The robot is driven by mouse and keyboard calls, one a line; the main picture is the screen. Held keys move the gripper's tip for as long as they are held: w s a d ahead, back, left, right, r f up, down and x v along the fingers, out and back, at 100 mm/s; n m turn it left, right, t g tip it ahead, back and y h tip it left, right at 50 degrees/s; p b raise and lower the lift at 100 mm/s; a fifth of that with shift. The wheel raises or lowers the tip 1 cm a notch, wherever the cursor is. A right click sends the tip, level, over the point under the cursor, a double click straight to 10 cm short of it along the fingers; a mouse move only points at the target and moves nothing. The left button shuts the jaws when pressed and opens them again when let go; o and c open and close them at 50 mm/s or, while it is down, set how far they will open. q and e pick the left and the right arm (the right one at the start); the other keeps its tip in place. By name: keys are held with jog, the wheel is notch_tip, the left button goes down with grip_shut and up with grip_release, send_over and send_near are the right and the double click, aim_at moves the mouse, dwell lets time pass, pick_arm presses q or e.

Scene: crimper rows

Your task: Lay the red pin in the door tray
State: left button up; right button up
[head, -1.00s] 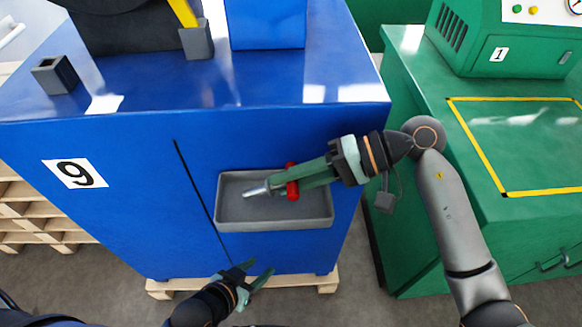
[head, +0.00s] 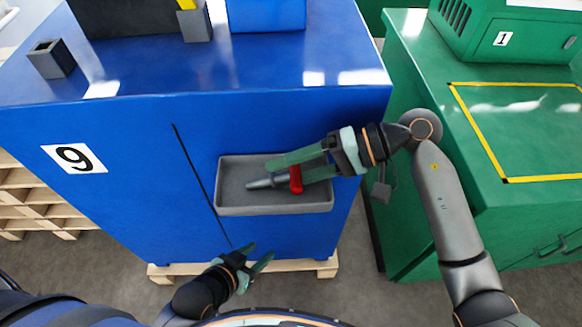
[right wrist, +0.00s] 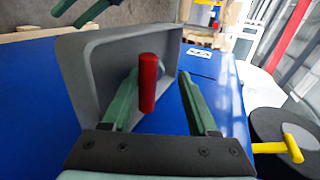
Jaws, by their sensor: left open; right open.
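The red pin (head: 295,179), with a red grip and a grey metal shaft, lies in the grey door tray (head: 226,200) on the front of the blue machine. My right gripper (head: 283,173) is open at the tray, its fingers apart on either side of the pin. In the right wrist view the pin's red end (right wrist: 148,82) shows between the open fingers, closer to the left one; its shaft is hidden there. The tray's wall (right wrist: 85,90) is behind it. My left gripper (head: 260,252) is open and empty, below the tray.
The blue machine (head: 110,205), marked 9, stands on a wooden pallet. A green machine (head: 430,60) is at the right. A small grey square holder (head: 52,60) stands on the blue top at left. Floor in front is clear.

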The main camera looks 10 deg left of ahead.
jog(key=b+v, duration=0.1)
jog(key=v, duration=1.1)
jog(key=shift+d, duration=0.25)
